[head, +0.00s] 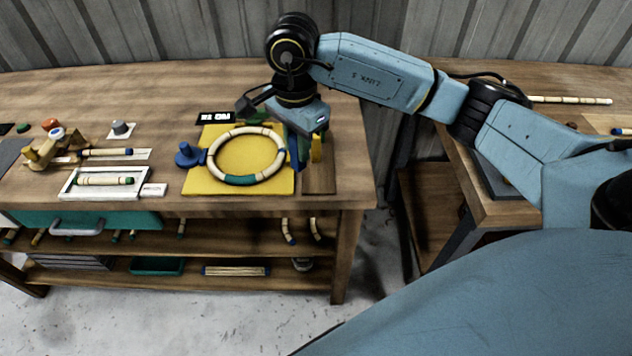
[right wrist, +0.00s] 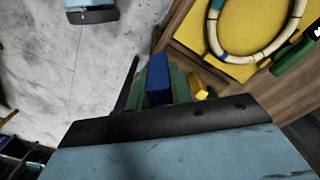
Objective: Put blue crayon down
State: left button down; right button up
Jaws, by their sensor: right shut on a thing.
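The blue crayon (right wrist: 157,82) is a thick blue block between the fingers of my right gripper in the right wrist view. My right gripper (head: 302,150) points down in the head view, at the right edge of the yellow board (head: 190,182), and is shut on the crayon. A yellow crayon (head: 316,148) stands just right of the gripper; it also shows in the right wrist view (right wrist: 198,86). The wooden tray (head: 319,184) lies below the gripper near the table's right end. The crayon's lower end and any contact with the tray cannot be made out. My left gripper is out of view.
A rattan ring (head: 240,180) lies on the yellow board, with a blue peg (head: 188,156) to its left. A white tray (head: 70,184) with a rattan piece stands farther left. The workbench (head: 352,165) ends just right of the wooden tray; a gap separates it from another bench.

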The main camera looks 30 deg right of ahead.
jog(key=w+d+f+m, duration=0.1)
jog(key=d+m, duration=0.2)
jog(key=m, duration=1)
jog(key=w+d+f+m, duration=0.1)
jog(key=w+d+m, duration=0.15)
jog(key=m, duration=1.15)
jog(key=f, duration=0.9)
jog(key=shift+s+d+f, duration=0.2)
jog(key=shift+s+d, duration=0.1)
jog(key=shift+s, duration=0.05)
jog(key=shift+f, duration=0.15)
jog(key=o, duration=0.8)
